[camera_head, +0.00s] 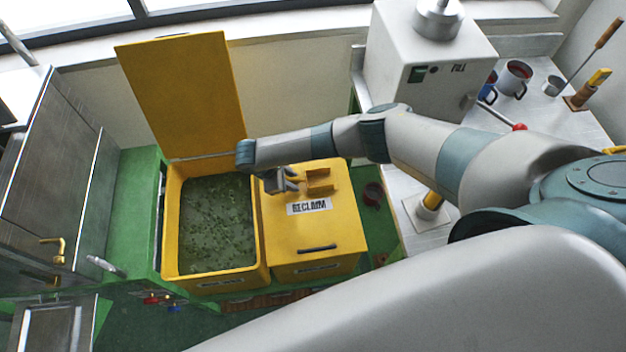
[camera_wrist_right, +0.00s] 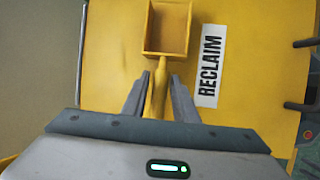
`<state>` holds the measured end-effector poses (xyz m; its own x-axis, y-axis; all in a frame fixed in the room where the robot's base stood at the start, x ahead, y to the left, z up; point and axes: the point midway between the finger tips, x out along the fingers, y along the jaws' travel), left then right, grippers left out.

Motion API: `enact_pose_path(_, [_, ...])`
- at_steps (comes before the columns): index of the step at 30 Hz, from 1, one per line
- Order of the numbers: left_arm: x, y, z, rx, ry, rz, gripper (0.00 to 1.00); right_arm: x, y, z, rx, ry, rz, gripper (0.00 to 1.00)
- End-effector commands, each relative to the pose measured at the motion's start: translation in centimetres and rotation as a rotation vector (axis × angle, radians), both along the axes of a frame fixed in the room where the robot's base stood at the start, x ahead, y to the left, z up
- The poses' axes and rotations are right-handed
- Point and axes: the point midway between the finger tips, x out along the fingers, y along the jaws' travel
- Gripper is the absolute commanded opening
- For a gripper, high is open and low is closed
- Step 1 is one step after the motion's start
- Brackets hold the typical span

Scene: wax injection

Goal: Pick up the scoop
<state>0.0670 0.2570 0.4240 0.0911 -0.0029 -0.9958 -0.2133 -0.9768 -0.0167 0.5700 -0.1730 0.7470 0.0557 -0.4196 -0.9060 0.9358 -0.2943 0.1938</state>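The scoop (camera_head: 319,182) is yellow-brown with a square open pan. It lies on the closed yellow lid (camera_head: 330,240) beside the RECLAIM label. In the right wrist view the scoop's pan (camera_wrist_right: 167,28) is ahead of the fingers, with its handle running back toward the wrist. My right gripper (camera_head: 290,182) is low over the lid at the handle end. In the wrist view its two fingers (camera_wrist_right: 159,88) straddle the handle, with a small gap visible at the tips. Contact with the handle cannot be made out. My left gripper is in neither view.
Left of the lid, an open yellow bin (camera_head: 215,225) holds greenish material, its raised lid (camera_head: 182,92) standing behind. A grey machine (camera_head: 425,60) stands behind my right arm. A metal worktop (camera_head: 545,110) with mugs (camera_head: 514,78) is at the right. A metal cabinet (camera_head: 45,170) is at the left.

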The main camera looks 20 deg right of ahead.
Motion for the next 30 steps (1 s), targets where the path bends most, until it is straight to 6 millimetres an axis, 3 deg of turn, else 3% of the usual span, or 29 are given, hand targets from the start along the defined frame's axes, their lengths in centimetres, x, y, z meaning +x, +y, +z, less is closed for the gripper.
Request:
enact_pose_path(13, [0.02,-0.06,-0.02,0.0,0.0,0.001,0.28,0.01,0.04,-0.03,0.001,0.0,0.001,0.26])
enact_pose_path(17, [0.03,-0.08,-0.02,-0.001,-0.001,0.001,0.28,0.02,0.04,-0.02,0.001,0.0,0.001,0.0])
enact_pose_path(30, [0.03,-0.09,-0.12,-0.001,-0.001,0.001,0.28,0.05,0.07,0.23,0.002,0.0,0.001,0.0])
